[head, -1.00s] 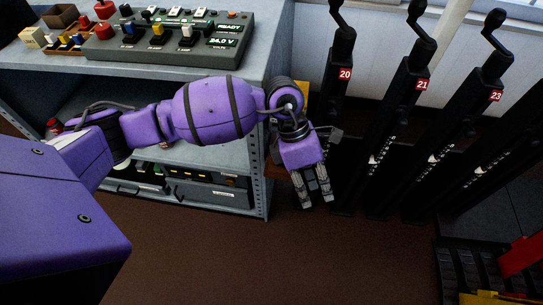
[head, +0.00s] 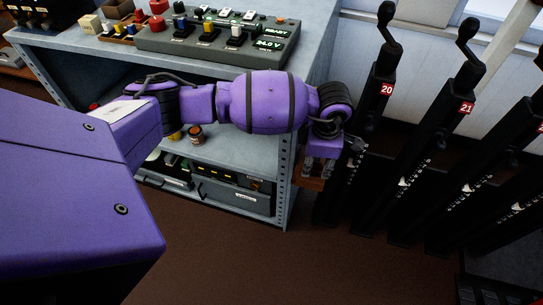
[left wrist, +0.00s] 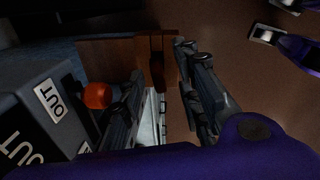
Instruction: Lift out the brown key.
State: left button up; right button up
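A brown block-like piece (left wrist: 156,58) shows at the fingertips of my left gripper (left wrist: 165,75) in the left wrist view. It may be the brown key or part of its holder; I cannot tell which. In the head view the brown piece (head: 312,184) sits at the right front corner of the grey shelf unit. My left gripper (head: 320,172) hangs over it, fingers pointing down. The two fingers are apart, with the brown piece showing between and beyond them. Contact cannot be made out.
An orange knob (left wrist: 97,95) and a dark box with OUT labels (left wrist: 52,100) lie left of the fingers. Black levers (head: 376,95) stand close on the right. The grey shelf unit (head: 286,165) is behind. Brown floor (head: 250,265) is clear in front.

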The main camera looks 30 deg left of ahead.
aim_at(314, 172)
pick_arm(q)
jog(key=f, duration=0.3)
jog(key=shift+w+a+f, duration=0.15)
jog(key=shift+w, duration=0.15)
grip_shut()
